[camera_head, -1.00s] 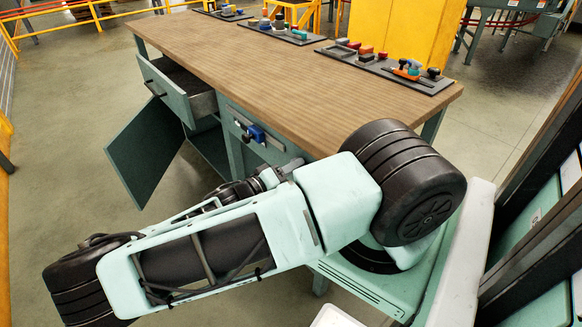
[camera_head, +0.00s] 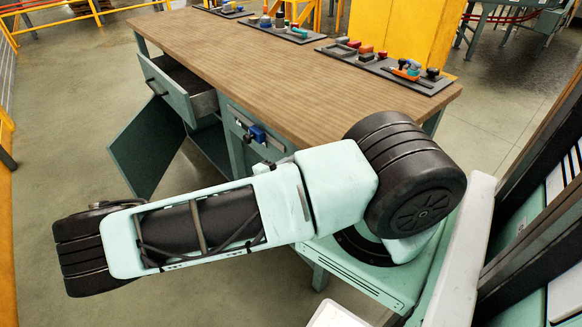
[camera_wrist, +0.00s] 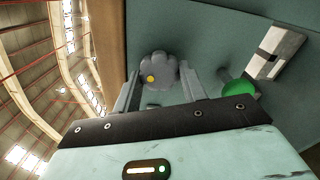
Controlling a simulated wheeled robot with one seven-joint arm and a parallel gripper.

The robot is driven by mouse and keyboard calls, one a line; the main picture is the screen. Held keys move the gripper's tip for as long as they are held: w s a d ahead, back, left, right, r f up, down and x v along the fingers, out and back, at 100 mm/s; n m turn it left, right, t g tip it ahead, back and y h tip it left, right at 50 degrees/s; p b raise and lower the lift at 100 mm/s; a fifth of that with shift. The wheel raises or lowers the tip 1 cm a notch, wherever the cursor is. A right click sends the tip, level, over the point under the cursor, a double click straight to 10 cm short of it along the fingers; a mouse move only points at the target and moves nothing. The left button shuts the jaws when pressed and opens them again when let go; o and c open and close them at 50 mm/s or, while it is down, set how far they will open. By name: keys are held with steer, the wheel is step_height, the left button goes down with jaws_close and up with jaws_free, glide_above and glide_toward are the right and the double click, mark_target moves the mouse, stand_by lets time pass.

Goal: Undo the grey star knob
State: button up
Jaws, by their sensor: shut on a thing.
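The grey star knob (camera_wrist: 160,68) shows in the middle of the wrist view, round and lobed, with a yellow dot on its face. It stands out from a grey-green panel (camera_wrist: 210,30). My gripper (camera_wrist: 159,82) has one finger on each side of the knob and is shut on it. The knob's stem and base are hidden behind the knob and the jaws. In the head view my arm covers the gripper and the grey star knob.
A green round thing (camera_wrist: 238,88) sits just right of the right finger, with a pale metal bar (camera_wrist: 277,53) beyond it. The workbench (camera_head: 290,70) has an open drawer (camera_head: 172,88), an open door (camera_head: 147,148) and a blue fitting (camera_head: 257,134) on its front.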

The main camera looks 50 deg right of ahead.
steer(key=shift+s+d+n+p, duration=0.15)
steer(key=shift+n+p, duration=0.3)
steer(key=shift+n, duration=1.85)
steer(key=o, duration=1)
steer(key=shift+a, duration=0.25)
steer(key=b+v, duration=0.1)
steer(key=v, duration=0.7)
steer(key=b+v, duration=0.2)
steer(key=v, duration=0.7)
steer(key=shift+w, duration=0.2)
